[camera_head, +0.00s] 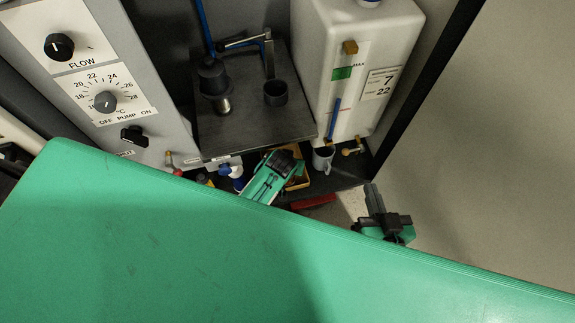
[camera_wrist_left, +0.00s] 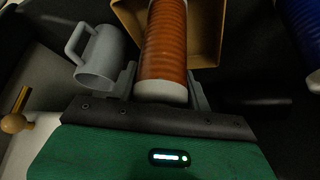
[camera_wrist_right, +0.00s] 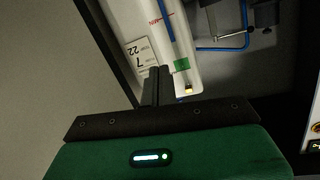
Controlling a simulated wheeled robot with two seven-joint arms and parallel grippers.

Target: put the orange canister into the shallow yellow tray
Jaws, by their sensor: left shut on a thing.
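The orange canister (camera_wrist_left: 166,42) has a ribbed body and a white end in the left wrist view. My left gripper (camera_wrist_left: 168,84) is shut on it near the white end. The canister overlaps the shallow yellow tray (camera_wrist_left: 207,38); I cannot tell whether it touches the tray floor. In the head view the left gripper (camera_head: 285,163) is low in front of the dark bench, covering most of the tray (camera_head: 301,183) and canister. My right gripper (camera_head: 372,192) is away to the right. Its fingers (camera_wrist_right: 156,72) are together with nothing visible between them.
A grey mug (camera_wrist_left: 98,56) stands close beside the left gripper. The white tank (camera_head: 352,60) and the dark metal bench (camera_head: 255,125) rise behind. A control panel (camera_head: 95,75) is at the left. A red object (camera_head: 313,201) lies right of the left gripper. A large green surface fills the foreground.

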